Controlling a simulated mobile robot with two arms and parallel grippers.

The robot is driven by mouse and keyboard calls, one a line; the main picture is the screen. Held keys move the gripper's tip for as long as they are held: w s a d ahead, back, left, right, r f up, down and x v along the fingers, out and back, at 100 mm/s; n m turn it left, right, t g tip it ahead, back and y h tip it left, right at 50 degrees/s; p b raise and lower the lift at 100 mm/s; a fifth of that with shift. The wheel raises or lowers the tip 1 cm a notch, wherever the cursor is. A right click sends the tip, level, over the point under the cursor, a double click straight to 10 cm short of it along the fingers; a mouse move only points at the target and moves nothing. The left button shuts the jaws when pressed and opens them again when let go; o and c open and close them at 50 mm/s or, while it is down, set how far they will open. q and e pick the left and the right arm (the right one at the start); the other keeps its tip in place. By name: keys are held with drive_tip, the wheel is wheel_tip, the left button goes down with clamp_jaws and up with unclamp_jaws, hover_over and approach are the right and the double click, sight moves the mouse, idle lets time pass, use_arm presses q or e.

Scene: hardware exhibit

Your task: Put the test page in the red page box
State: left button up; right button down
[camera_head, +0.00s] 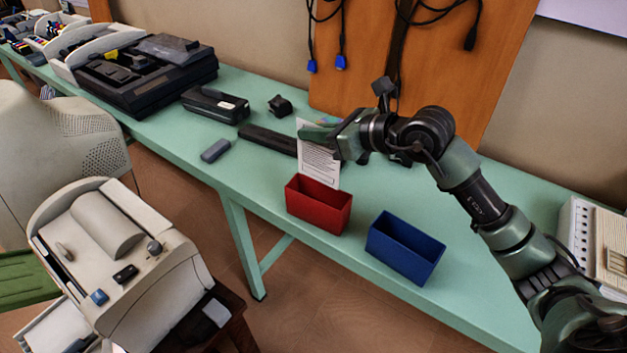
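The test page (318,167) is a white sheet with printed lines. It hangs upright, with its lower edge at or just behind the far rim of the red page box (318,208); I cannot tell whether it is inside. The red box is open-topped and stands near the front edge of the green table. My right gripper (318,134) is at the top of the page and appears shut on it. My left gripper is not in view.
A blue box (405,248) stands to the right of the red one. A long black bar (268,139) lies behind the page. A small grey item (215,150) and a black device (215,104) are to the left. Cables hang from the wooden board (425,60).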

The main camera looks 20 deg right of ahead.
sight(313, 178)
wheel_tip(313, 178, down, 12)
drive_tip(key=shift+f, duration=0.1)
idle(0.4)
drive_tip(key=c, duration=2.1)
unclamp_jaws()
drive_tip(key=shift+f, duration=0.1)
drive_tip(key=o, duration=0.4)
